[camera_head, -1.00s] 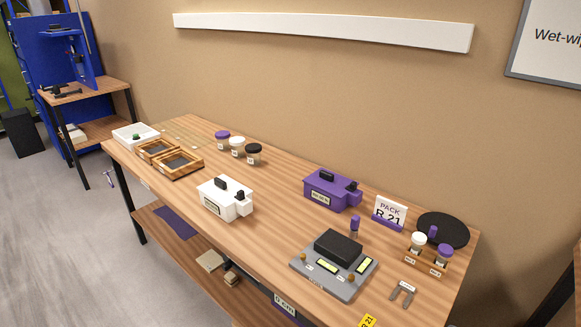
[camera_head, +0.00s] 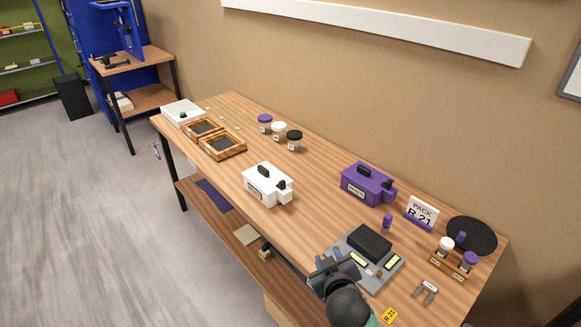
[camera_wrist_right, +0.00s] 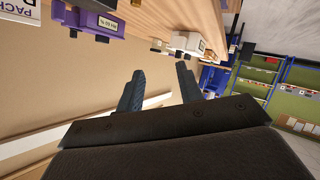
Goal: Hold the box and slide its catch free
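My right gripper (camera_head: 329,258) is over the table's front edge beside the grey device, apart from both boxes. The right wrist view shows its two fingers (camera_wrist_right: 160,84) spread with nothing between them. The purple box (camera_wrist_right: 95,20) and white box (camera_wrist_right: 188,44) show beyond them. My left gripper is out of view.
A grey device (camera_head: 388,266) with a black top lies by my right gripper. A "PACK R 21" sign (camera_head: 422,211), small jars on a stand (camera_head: 447,260) and a black disc (camera_head: 472,234) are at right. Wooden trays (camera_head: 222,147) and jars (camera_head: 278,131) are at left. Table between the boxes is clear.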

